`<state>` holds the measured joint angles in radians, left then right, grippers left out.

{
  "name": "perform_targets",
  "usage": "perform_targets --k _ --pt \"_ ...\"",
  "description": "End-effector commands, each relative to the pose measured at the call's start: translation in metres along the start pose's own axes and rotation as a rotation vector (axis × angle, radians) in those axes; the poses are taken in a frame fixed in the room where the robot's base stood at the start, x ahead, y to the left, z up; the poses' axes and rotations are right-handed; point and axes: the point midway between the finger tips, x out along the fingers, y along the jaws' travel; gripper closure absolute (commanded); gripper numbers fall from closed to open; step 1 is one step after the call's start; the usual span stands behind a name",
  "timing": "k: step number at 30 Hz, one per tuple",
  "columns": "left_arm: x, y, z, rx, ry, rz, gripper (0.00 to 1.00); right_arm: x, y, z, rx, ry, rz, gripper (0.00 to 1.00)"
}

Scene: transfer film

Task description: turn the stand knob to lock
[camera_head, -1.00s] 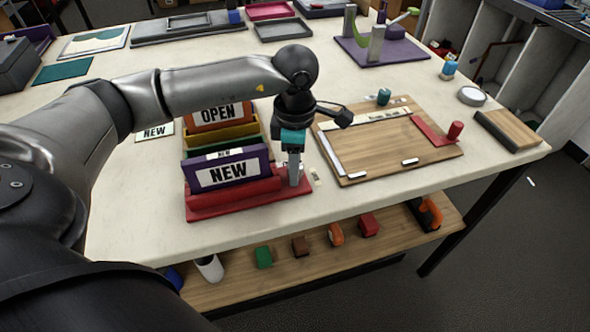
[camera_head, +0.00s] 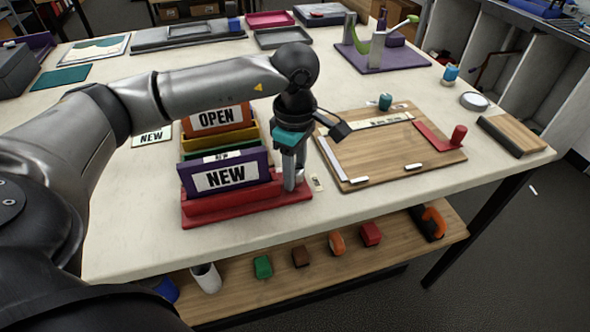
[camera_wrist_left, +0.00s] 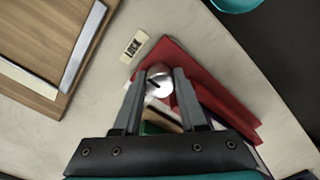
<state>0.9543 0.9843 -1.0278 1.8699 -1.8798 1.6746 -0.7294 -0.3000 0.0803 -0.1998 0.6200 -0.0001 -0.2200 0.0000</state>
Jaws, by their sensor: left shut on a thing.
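A red stand (camera_head: 245,211) sits near the front edge of the table, with a purple NEW sign (camera_head: 228,176) at its front. A round silver knob (camera_wrist_left: 158,82) with a dark line on it is at the stand's right end. My left gripper (camera_head: 292,187) points down there; in the left wrist view its fingers (camera_wrist_left: 158,90) are shut on the knob, one on each side. A LOCK label (camera_wrist_left: 134,46) lies on the table beside the stand. I cannot tell exactly where the knob's line points. My right gripper is not in view.
An orange OPEN sign (camera_head: 217,119) and other coloured signs stand behind the purple one. A wooden board (camera_head: 385,155) with a red piece (camera_head: 437,140) lies close to the right of my gripper. A lower shelf (camera_head: 330,267) holds several small blocks.

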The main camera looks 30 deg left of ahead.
Motion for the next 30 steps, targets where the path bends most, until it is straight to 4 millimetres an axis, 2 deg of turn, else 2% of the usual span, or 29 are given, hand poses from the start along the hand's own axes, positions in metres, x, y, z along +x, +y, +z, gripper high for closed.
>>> perform_targets --k 6,7,10,20,26,30 --pt "-0.002 0.001 0.0 0.002 -0.002 0.006 1.0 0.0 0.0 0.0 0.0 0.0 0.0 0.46" --pt "-0.002 0.001 0.0 0.002 -0.002 0.006 0.57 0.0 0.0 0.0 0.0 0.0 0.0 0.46" --pt "-0.002 0.001 0.0 0.001 -0.001 0.005 0.46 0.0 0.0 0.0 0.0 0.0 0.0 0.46" --pt "-0.006 0.001 0.0 0.0 -0.001 0.003 0.46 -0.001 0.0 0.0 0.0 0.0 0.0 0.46" --pt "-0.039 0.002 0.0 -0.001 -0.002 0.007 0.46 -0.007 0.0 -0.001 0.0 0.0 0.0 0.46" --pt "-0.074 0.002 0.0 0.001 -0.001 0.009 0.46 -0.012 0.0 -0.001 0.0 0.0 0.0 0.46"
